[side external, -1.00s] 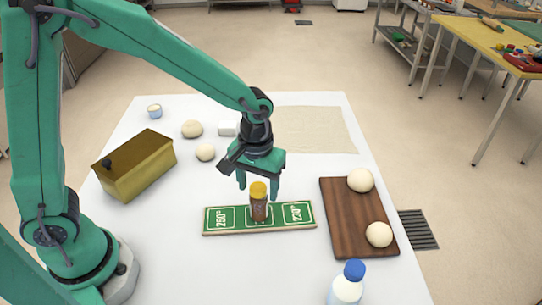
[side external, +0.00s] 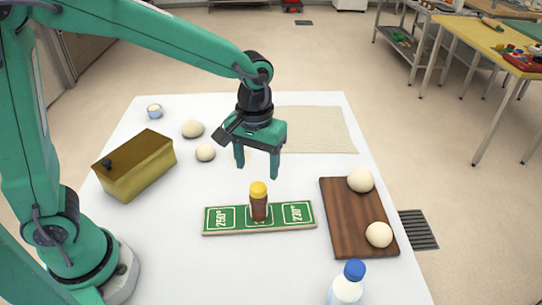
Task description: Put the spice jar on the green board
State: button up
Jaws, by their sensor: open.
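The spice jar (side external: 259,205), brown with a yellow cap, stands upright on the middle of the green board (side external: 285,222). The board is a narrow green strip with a pale edge and white markings reading 250° and 230°. My gripper (side external: 257,168) is open and empty. It hangs above and slightly behind the jar, with its fingertips pointing down and clear of the yellow cap.
A brown wooden board (side external: 350,220) with two dough balls lies at right. A blue-capped bottle (side external: 346,288) stands at the front edge. A brass-coloured box (side external: 135,168), dough balls (side external: 193,129) and a small cup (side external: 154,111) are at left. A cloth (side external: 318,130) lies behind.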

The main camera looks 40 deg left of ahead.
jog(key=shift+s+a+r, duration=0.15)
jog(key=shift+a+r, duration=0.2)
jog(key=s+a+r+m+t, duration=0.3)
jog(key=s+a+r+t, duration=0.2)
jog(key=s+a+r, duration=0.3)
jog(key=s+a, duration=0.4)
jog(key=s, duration=0.1)
jog(key=shift+a+r+m+t, duration=0.2)
jog(key=shift+m+t, duration=0.1)
